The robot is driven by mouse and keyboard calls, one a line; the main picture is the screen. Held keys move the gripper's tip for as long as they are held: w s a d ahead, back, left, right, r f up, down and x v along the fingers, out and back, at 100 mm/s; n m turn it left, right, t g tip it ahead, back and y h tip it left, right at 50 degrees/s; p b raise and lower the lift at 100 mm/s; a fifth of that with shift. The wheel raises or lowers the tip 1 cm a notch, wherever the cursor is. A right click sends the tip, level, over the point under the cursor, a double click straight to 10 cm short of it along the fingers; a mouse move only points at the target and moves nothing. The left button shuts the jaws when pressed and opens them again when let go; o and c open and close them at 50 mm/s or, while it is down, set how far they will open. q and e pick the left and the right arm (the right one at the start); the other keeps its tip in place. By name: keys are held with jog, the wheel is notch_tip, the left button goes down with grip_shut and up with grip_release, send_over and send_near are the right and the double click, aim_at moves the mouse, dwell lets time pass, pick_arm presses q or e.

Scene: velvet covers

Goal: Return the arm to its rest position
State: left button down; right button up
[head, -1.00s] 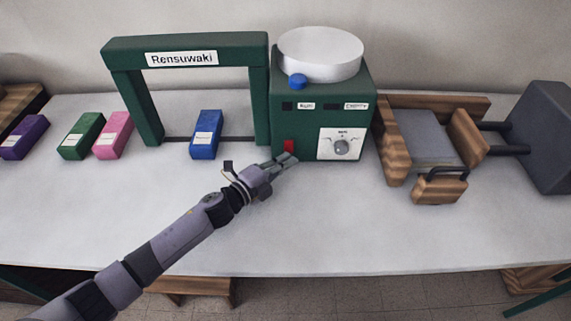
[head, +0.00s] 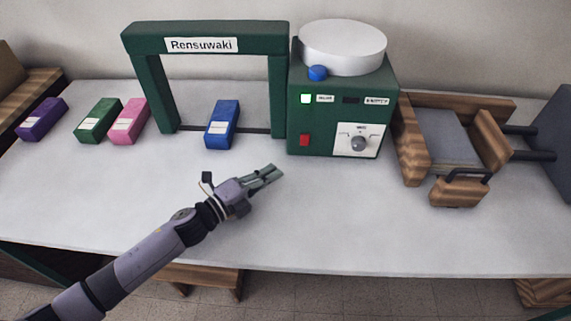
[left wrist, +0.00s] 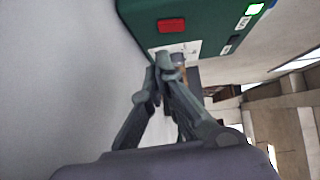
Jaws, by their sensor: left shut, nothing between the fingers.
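My left gripper (head: 274,172) is shut and empty above the white table, in front of and a little left of the green machine. In the left wrist view its fingertips (left wrist: 168,62) meet, with the machine beyond them. The green machine (head: 322,118) has a white round top, a blue knob, a red switch (head: 305,140), a lit indicator (head: 306,99) and a dial panel (head: 358,141). The red switch (left wrist: 171,25) and lit indicator (left wrist: 254,9) also show in the left wrist view. The gripper is apart from the switch. My right gripper is not in view.
A green arch labelled Rensuwaki (head: 205,45) stands left of the machine, with a blue box (head: 222,125) under it. Pink (head: 129,121), green (head: 98,120) and purple (head: 41,119) boxes lie farther left. A wooden device (head: 458,195) stands at right. The table front (head: 330,230) is clear.

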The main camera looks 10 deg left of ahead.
pick_arm(q)
jog(key=shift+v, duration=0.8)
jog(key=shift+r, duration=0.1)
